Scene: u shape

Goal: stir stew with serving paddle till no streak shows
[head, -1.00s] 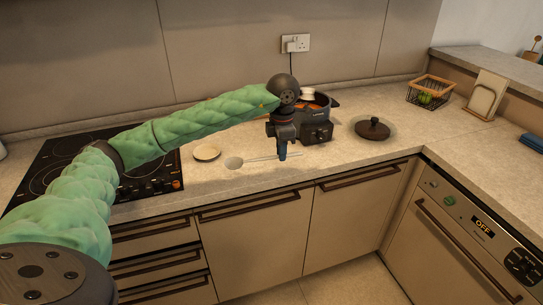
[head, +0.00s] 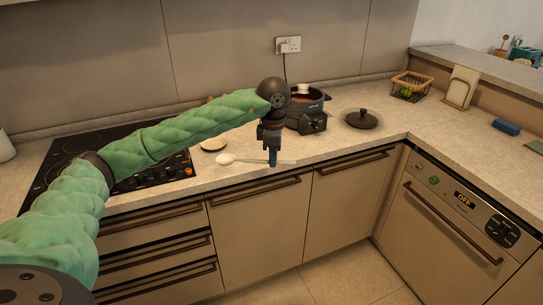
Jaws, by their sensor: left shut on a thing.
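A pale serving paddle (head: 226,159) with a rounded head lies level at the counter's front, its handle running right. My left gripper (head: 273,162) points down and is shut on the handle. I cannot tell whether the paddle touches the counter. The dark electric pot (head: 309,123) stands just behind and right of the gripper. Orange-brown stew (head: 305,97) shows inside it, with a whitish object at its back rim; streaks are too small to make out. My left wrist hides part of the pot's left side. My right gripper is out of view.
A dark lid (head: 361,119) lies on the counter right of the pot. A small pale dish (head: 213,145) sits behind the paddle, partly hidden by my arm. A black hob (head: 66,160) is at left. A wire basket (head: 409,88) stands in the back right corner.

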